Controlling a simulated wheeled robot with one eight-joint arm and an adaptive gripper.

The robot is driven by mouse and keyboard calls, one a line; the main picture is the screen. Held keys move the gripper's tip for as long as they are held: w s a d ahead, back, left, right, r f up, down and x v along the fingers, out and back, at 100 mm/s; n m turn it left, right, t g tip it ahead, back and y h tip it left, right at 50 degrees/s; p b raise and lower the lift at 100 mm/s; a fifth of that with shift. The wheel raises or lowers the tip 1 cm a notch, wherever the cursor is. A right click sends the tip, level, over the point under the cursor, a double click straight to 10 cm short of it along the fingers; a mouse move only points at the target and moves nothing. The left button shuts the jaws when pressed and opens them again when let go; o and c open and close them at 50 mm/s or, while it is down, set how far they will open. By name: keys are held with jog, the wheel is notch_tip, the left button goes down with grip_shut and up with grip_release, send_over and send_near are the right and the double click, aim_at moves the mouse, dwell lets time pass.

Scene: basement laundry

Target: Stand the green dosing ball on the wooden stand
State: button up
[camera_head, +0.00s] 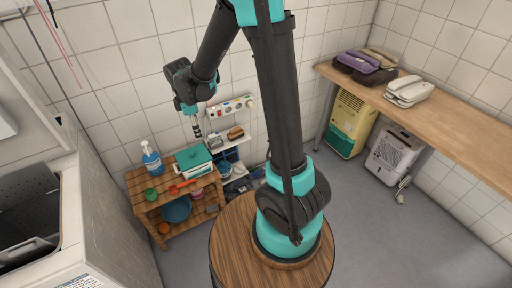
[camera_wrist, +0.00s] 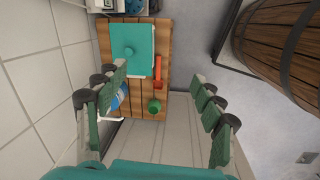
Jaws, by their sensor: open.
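The green dosing ball (camera_head: 151,194) sits on the top of a slatted wooden rack (camera_head: 140,183), near its left front corner. In the wrist view the green ball (camera_wrist: 154,107) lies between and beyond my fingers, near the edge of the slats (camera_wrist: 177,107). I cannot make out a separate small wooden stand; the slatted rack is the wooden support I see. My gripper (camera_head: 196,132) is open and empty, pointing down, above and behind the rack and apart from the ball. Its two fingers frame the wrist view (camera_wrist: 158,85).
A blue bowl (camera_head: 177,210) is below.

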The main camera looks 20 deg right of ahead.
jog(key=s+d+m+t, duration=0.2)
jog(key=s+d+m, duration=1.6)
jog(key=shift+s+r+t+y, duration=0.15)
jog(key=shift+r+t+y, duration=0.15)
jog(key=shift+r, duration=0.1)
jog(key=shift+d, duration=0.1)
